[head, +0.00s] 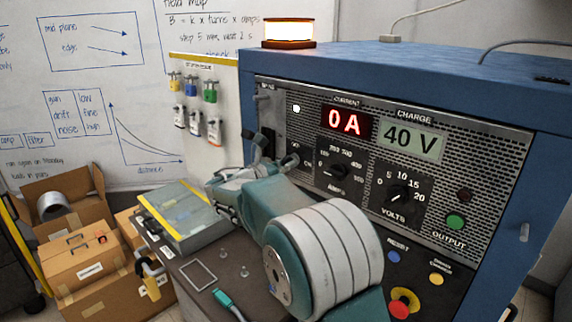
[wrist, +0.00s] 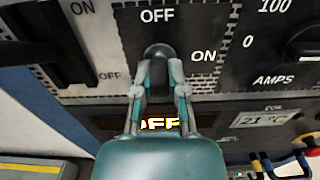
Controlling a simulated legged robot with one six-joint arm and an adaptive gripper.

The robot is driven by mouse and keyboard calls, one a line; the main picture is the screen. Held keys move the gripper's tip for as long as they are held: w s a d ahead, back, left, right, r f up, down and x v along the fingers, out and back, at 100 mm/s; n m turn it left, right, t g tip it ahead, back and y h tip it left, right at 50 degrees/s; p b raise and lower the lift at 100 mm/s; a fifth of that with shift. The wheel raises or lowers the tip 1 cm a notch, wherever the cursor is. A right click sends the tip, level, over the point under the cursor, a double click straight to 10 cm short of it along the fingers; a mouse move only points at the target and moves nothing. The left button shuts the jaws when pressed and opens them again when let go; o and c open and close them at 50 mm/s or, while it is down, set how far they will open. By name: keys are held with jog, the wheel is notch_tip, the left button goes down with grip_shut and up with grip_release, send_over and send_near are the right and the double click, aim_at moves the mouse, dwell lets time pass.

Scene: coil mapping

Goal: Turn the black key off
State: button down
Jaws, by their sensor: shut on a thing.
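The black key (wrist: 157,54) shows in the wrist view, on a dark plate with OFF printed above it and ON to its right. It looks upright, in line with OFF. My gripper (wrist: 158,75) has one finger on each side of it, shut on it. In the head view my gripper (head: 264,147) reaches the left part of the panel and hides the key. The current display (head: 346,123) reads 0 A and the charge display (head: 411,141) reads 40 V.
An amber lamp (head: 288,34) glows on top of the blue cabinet (head: 400,62). A large black lever (wrist: 62,50) stands left of the key. Knobs for amps (head: 333,170) and volts (head: 400,194) are to the right. A red stop button (head: 403,302) sits low.

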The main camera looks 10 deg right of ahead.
jog(key=shift+w+r, duration=0.1)
dwell(0.4)
jog(key=c, duration=0.7)
grip_release()
jog(key=shift+w, duration=0.1)
jog(key=v, duration=1.2)
